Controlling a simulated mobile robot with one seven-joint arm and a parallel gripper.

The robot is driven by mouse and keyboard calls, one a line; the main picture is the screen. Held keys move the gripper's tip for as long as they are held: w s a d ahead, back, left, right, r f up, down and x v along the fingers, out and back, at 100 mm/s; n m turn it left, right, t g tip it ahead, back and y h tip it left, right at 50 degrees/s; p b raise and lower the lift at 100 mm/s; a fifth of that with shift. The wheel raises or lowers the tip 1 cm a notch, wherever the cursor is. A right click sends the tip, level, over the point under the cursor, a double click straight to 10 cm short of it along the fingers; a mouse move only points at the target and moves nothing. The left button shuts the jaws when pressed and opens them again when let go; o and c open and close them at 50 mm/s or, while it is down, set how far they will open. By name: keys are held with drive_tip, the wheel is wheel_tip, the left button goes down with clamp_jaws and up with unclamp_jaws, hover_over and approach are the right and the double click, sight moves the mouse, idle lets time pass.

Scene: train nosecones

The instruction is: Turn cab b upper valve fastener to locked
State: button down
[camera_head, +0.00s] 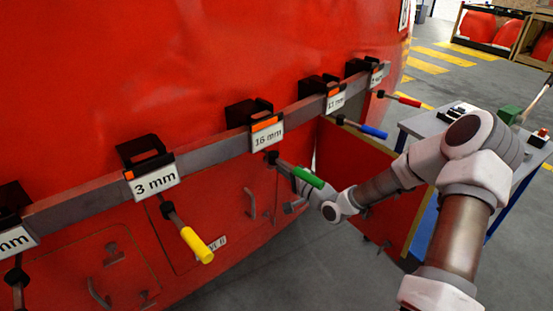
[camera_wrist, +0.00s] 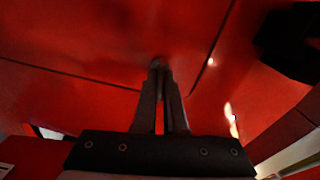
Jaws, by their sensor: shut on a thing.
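My gripper (camera_wrist: 158,72) shows in the wrist view with its two long fingers drawn together at the tips, against a red panel surface (camera_wrist: 85,55). The tips are shut on a small dark piece (camera_wrist: 157,62), apparently the valve fastener; its shape and turn angle are too small and dark to tell. In the head view my arm reaches in from the right to the lower red panel (camera_head: 225,205), below the 16 mm sign. The gripper's end there is partly behind the green-handled tool, and the fastener cannot be made out.
A grey rail (camera_head: 213,153) crosses the red nosecone with tools hanging from it: yellow-handled (camera_head: 196,244), green-handled (camera_head: 307,176), blue-handled (camera_head: 374,131) and red-handled (camera_head: 404,99). The green one hangs close to my gripper. A workbench (camera_head: 425,124) stands right. Curved handles (camera_head: 250,204) protrude from the panel.

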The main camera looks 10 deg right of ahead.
drive_tip(key=shift+m+p, duration=0.35)
drive_tip(key=shift+m, duration=0.55)
drive_tip(key=c, duration=1)
unclamp_jaws()
drive_tip(key=shift+s+d, duration=0.1)
drive_tip(key=shift+s, duration=0.05)
drive_tip(key=v, duration=1.7)
drive_tip(key=shift+s, duration=0.1)
